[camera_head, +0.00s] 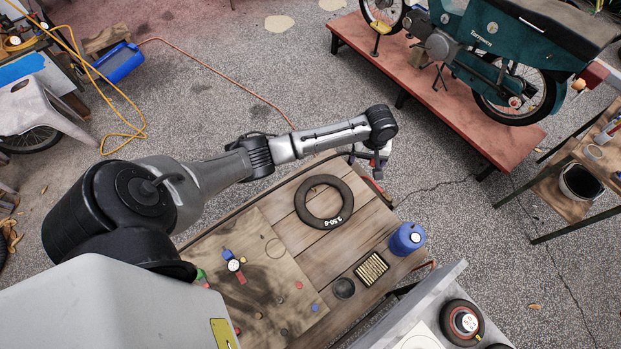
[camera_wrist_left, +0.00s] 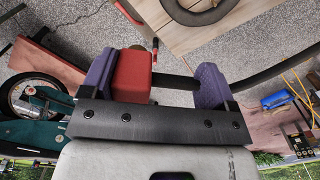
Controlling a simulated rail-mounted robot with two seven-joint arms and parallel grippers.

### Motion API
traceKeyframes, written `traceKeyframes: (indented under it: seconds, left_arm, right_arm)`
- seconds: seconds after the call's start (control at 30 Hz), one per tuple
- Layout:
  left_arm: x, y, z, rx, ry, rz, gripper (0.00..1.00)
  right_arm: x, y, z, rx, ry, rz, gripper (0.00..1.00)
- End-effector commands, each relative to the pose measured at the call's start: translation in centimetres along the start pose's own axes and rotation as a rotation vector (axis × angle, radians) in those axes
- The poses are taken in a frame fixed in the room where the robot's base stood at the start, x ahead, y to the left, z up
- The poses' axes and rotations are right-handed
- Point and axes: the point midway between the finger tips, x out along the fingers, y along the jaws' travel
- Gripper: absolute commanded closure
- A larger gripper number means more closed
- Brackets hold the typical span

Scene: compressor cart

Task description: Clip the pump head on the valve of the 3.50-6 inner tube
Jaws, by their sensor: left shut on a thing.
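The inner tube (camera_head: 346,190), a black ring marked 3.50-6, lies flat on the wooden cart top (camera_head: 350,240). I cannot make out its valve. Part of the tube shows at the top of the left wrist view (camera_wrist_left: 200,12). My left gripper (camera_head: 377,168) is past the far edge of the cart top, beyond the tube and apart from it. In the left wrist view, its purple-padded fingers (camera_wrist_left: 168,82) are shut on the pump head, a red block (camera_wrist_left: 133,76) with a black bar. A black hose (camera_wrist_left: 275,70) shows at the right. My right gripper is out of view.
On the cart top stand a blue container (camera_head: 407,238), a tray of brass pieces (camera_head: 371,269), a dark cup (camera_head: 343,287) and a gauge with coloured fittings (camera_head: 234,265). A teal moped (camera_head: 510,45) stands on a red platform (camera_head: 445,105) behind. Open floor lies between platform and cart.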

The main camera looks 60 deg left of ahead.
Motion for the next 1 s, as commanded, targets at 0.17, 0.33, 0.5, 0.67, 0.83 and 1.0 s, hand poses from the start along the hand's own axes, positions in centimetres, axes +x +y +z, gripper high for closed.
traceKeyframes:
  seconds: [0.17,0.33,0.5,0.67,0.83,1.0]
  left_arm:
    - [8.3,-6.1,-1.3,-0.137,-0.006,-0.005,0.38]
    - [13.7,-11.2,-1.4,-0.224,-0.004,-0.003,0.38]
    - [17.1,-15.0,-1.1,-0.276,-0.002,0.0,0.38]
    - [18.8,-16.9,-0.8,-0.3,0.0,0.002,0.38]
    - [19.3,-17.6,-0.7,-0.308,0.0,0.003,0.38]
    - [19.3,-17.7,-0.7,-0.308,0.0,0.003,0.38]
  right_arm:
    - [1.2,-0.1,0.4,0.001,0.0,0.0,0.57]
    - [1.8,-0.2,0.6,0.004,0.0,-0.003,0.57]
    - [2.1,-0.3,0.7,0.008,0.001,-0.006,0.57]
    - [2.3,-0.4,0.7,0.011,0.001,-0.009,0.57]
    - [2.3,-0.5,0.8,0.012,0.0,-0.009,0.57]
    - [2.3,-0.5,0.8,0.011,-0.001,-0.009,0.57]
